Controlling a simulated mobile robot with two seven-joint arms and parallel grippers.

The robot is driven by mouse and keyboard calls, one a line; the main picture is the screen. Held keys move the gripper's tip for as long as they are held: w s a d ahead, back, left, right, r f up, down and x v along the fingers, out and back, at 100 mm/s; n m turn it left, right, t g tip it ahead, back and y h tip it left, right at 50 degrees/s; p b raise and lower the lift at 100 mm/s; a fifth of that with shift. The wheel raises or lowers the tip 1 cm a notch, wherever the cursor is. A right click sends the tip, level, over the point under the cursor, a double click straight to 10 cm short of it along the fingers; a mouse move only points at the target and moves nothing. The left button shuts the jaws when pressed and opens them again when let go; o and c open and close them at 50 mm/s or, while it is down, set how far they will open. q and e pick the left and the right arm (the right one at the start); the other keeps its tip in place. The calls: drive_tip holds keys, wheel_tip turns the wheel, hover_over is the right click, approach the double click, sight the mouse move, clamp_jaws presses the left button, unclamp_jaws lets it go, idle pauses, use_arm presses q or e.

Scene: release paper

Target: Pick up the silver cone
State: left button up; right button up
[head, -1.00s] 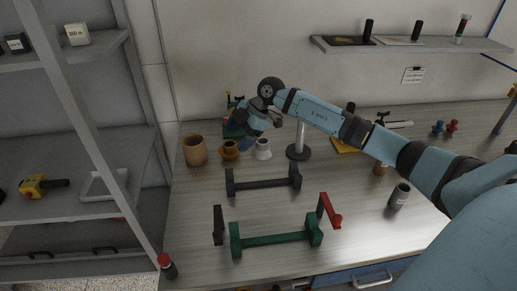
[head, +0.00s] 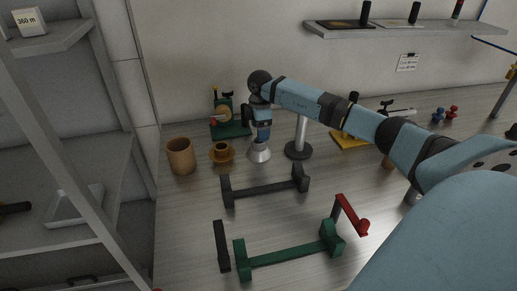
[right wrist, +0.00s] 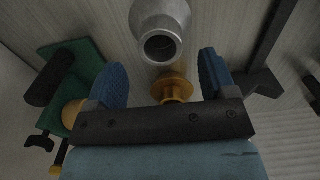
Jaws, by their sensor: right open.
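The silver cone (head: 259,153) stands upright on the table, its narrow open end up. It also shows at the top of the right wrist view (right wrist: 160,22). My right gripper (head: 262,137) points down just above the cone's top in the head view. In the right wrist view its two blue fingers (right wrist: 161,66) are spread apart with nothing held between them. The cone's open end lies beyond the fingertips there, roughly centred between them. I cannot tell whether the fingers touch it. My left gripper is in neither view.
A small orange-brown cup-like piece (head: 222,154) stands close left of the cone, with a wooden cup (head: 181,156) further left. A green device (head: 230,122) is behind. A grey post on a round base (head: 299,150) stands right. A dark stand (head: 265,188) lies in front.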

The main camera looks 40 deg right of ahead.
sight(259, 147)
drive_tip(key=shift+w+a+f, duration=0.1)
drive_tip(key=shift+f, duration=1.3)
drive_tip(key=shift+w+a+f, duration=0.1)
drive_tip(key=shift+f, duration=1.25)
drive_tip(key=c, duration=1.1)
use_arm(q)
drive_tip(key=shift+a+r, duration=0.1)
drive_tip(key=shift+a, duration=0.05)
use_arm(e)
drive_tip(key=shift+r, duration=0.1)
